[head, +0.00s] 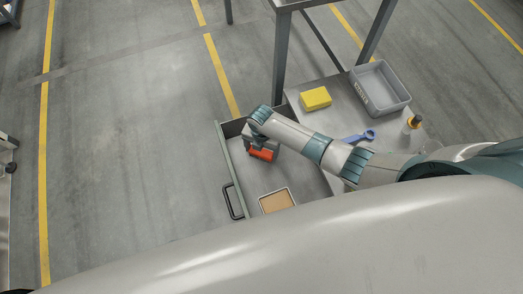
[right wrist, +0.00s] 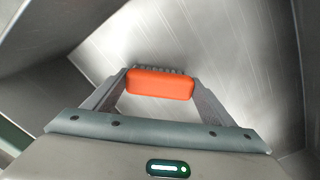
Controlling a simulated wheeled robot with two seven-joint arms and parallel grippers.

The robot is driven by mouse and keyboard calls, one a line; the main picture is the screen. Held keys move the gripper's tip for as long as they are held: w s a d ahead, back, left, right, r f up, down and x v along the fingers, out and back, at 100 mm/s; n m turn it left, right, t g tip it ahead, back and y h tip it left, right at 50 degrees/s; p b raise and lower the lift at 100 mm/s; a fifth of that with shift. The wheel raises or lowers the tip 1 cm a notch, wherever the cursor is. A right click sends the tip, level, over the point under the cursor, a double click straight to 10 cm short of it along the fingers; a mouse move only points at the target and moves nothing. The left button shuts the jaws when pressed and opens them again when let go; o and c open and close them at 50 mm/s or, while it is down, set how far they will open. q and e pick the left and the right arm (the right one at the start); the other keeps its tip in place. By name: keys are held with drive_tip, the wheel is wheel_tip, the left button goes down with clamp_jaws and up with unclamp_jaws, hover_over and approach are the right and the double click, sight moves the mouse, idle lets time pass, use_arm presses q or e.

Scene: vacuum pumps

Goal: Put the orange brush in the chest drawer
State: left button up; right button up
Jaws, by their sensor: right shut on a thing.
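The orange brush (head: 262,154) is held by my right gripper (head: 258,146), low over the inside of the open drawer in the head view. In the right wrist view the brush (right wrist: 160,84) sits between the two fingers of the gripper (right wrist: 160,90), bristles facing away. I cannot tell whether it touches the drawer floor. The chest drawer (head: 236,170) is pulled out, with its dark handle (head: 233,201) on the left side. My arm hides part of the drawer. My left gripper is not in view.
A shallow tan-filled tray (head: 277,201) lies in the drawer's near end. On the chest top are a yellow block (head: 315,98), a grey bin (head: 380,86), a blue tool (head: 360,137) and a bottle with an orange cap (head: 412,122). The floor to the left is clear.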

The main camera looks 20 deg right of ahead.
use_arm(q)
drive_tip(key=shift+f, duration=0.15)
use_arm(e)
drive_tip(key=shift+f, duration=0.25)
drive_tip(key=o, duration=1)
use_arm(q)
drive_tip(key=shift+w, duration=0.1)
use_arm(e)
wheel_tip(320, 180, up, 9)
drive_tip(key=shift+r+p, duration=0.1)
drive_tip(key=shift+p, duration=0.6)
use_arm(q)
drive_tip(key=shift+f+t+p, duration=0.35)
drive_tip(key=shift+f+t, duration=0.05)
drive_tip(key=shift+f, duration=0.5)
use_arm(e)
wheel_tip(320, 180, up, 8)
drive_tip(key=shift+r, duration=0.15)
